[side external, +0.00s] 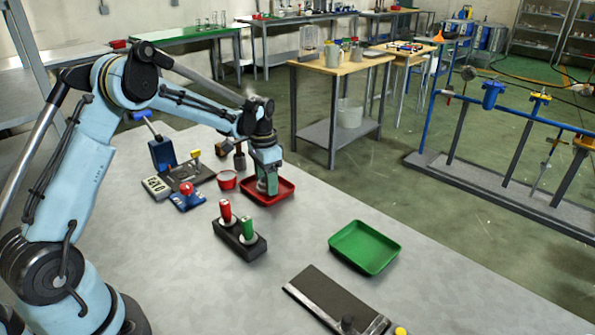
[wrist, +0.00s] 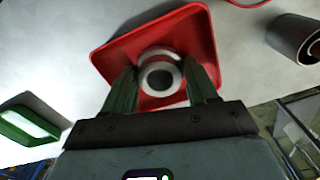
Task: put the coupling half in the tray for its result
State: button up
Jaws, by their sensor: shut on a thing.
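My gripper (side external: 267,188) points down over the red tray (side external: 287,198). In the wrist view my gripper (wrist: 163,88) has its two green fingers on either side of the coupling half (wrist: 158,76), a pale ring with a dark bore, and is shut on it. The ring lies within the outline of the red tray (wrist: 111,56). I cannot tell whether it touches the tray floor. In the side view the fingers and arm mostly hide it. The green tray (side external: 365,247) stands apart to the right and looks empty; it also shows in the wrist view (wrist: 30,122).
A black block with red and green handled gauges (side external: 238,236) stands in front of the red tray. A dark plate (side external: 332,296) lies near the front.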

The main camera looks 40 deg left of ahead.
jog(key=shift+f, duration=0.15)
jog(key=o, duration=1.4)
jog(key=shift+c, duration=0.2)
notch_tip(320, 180, up, 12)
jog(key=s+d+r+n+t, duration=0.1)
jog(key=s+d+r+t, duration=0.2)
jog(key=s+d+r, duration=0.35)
jog(key=s+d+f+n+t, duration=0.1)
jog(key=s+d+f+t, duration=0.1)
jog(key=s, duration=0.4)
jog(key=s+d+f+n+t, duration=0.1)
jog(key=s+d+f+t, duration=0.1)
jog(key=s+d, duration=0.3)
jog(key=shift+s+f, duration=0.35)
jog(key=shift+f, duration=0.3)
